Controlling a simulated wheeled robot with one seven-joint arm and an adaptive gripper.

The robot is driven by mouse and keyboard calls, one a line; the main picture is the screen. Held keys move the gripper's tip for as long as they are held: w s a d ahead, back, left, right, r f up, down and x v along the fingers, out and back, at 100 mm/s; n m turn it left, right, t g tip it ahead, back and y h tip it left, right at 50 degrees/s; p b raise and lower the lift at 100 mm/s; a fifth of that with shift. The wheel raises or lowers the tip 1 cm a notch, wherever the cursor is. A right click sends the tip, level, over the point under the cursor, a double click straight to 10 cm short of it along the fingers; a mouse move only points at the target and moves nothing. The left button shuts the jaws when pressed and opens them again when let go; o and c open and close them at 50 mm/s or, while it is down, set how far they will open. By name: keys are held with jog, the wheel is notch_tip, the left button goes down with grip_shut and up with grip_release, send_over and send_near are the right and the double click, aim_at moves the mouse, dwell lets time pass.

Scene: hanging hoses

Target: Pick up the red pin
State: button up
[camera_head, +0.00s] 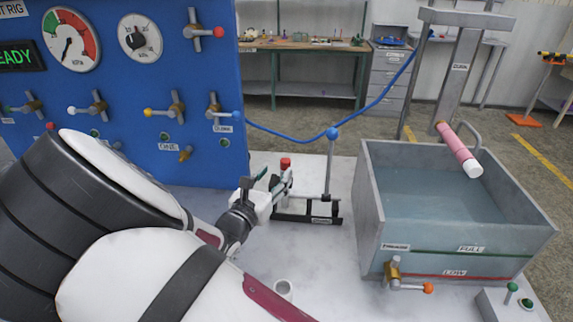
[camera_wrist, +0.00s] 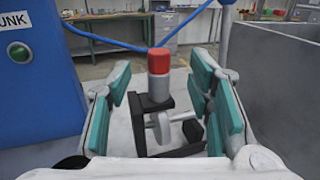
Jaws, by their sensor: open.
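The red pin (camera_wrist: 159,61) stands upright with a red cap over a light grey body, in a black stand. It also shows in the head view (camera_head: 286,163), just beyond my gripper. My gripper (camera_wrist: 158,85) is open, with its teal finger pads to the left and right of the pin. I see clear gaps between the pads and the pin, and nothing is held. In the head view my gripper (camera_head: 262,185) is partly hidden by its own wrist. The lower end of the pin is hidden in the stand.
A blue panel (camera_head: 140,90) with valves and gauges rises at left. A water tank (camera_head: 400,250) stands at right, with a pink cylinder (camera_head: 458,148) above it.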

aim_at(283, 164)
jog(key=x, duration=0.8)
jog(key=shift+f, duration=0.15)
grip_shut()
